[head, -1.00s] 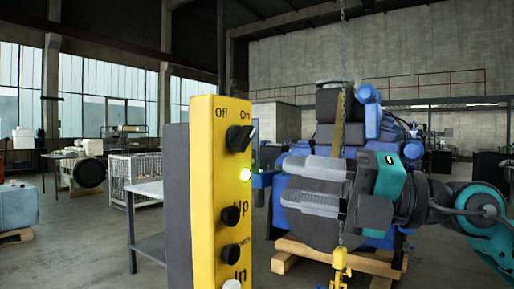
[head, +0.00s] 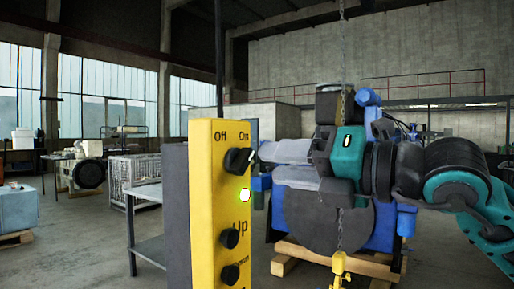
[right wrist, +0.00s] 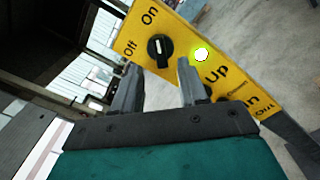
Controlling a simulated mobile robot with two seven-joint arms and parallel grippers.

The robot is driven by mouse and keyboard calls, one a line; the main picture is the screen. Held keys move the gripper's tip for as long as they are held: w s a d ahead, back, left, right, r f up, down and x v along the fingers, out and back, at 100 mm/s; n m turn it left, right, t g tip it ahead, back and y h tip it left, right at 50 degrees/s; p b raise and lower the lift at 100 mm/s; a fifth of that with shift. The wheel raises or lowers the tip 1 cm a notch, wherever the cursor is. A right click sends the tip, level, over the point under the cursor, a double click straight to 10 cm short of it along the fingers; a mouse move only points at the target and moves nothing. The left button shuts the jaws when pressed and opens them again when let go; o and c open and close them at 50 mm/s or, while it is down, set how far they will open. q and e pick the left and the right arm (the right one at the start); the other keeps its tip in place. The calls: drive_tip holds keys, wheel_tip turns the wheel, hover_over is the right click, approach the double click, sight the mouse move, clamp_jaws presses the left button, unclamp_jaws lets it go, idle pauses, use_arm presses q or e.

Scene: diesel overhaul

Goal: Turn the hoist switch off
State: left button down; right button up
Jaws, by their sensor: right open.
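The yellow hoist control box (head: 218,215) stands upright left of centre in the head view. Its black hoist switch (head: 239,161) sits below the "Off" and "On" labels, its white mark pointing up toward "On". A green lamp (head: 244,195) below it is lit. My right gripper (head: 262,168) is open, just right of the switch, fingers pointing at it. In the right wrist view, the switch (right wrist: 158,50) lies just beyond and between the open fingertips (right wrist: 158,74), apparently not gripped. Any contact is hard to tell. My left gripper is not in view.
Round black buttons (head: 229,238) sit lower on the box. A blue engine (head: 382,222) on wooden beams stands behind. A grey table (head: 147,194) is left of the box.

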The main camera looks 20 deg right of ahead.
sight(248, 162)
drive_tip(key=p+x, duration=0.1)
drive_tip(key=x, duration=0.3)
drive_tip(key=shift+w+a, duration=0.3)
clamp_jaws()
